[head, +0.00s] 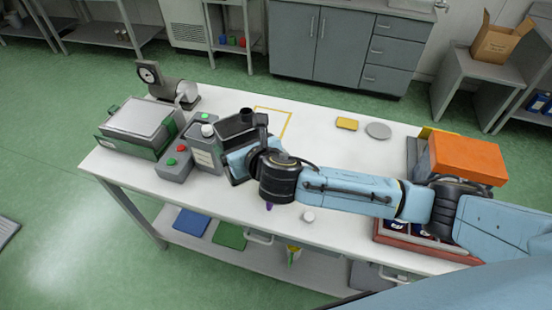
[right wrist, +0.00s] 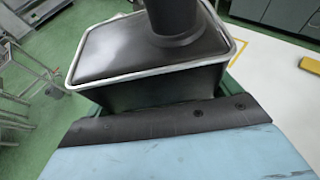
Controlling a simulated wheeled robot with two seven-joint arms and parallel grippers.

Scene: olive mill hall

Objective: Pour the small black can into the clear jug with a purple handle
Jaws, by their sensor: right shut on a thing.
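The small black can (head: 232,126) is held in my right gripper (head: 240,140) above the table's left half. In the right wrist view the can (right wrist: 150,50) fills the upper middle, with a pale rim around its dark top and a thick black neck. My right gripper is shut on it; its fingertips are hard to make out. A small purple piece (head: 268,206), perhaps the jug's handle, shows just below my right forearm. The rest of the jug is hidden behind my arm. My left gripper is not in view.
An orange box (head: 466,160) is at right.

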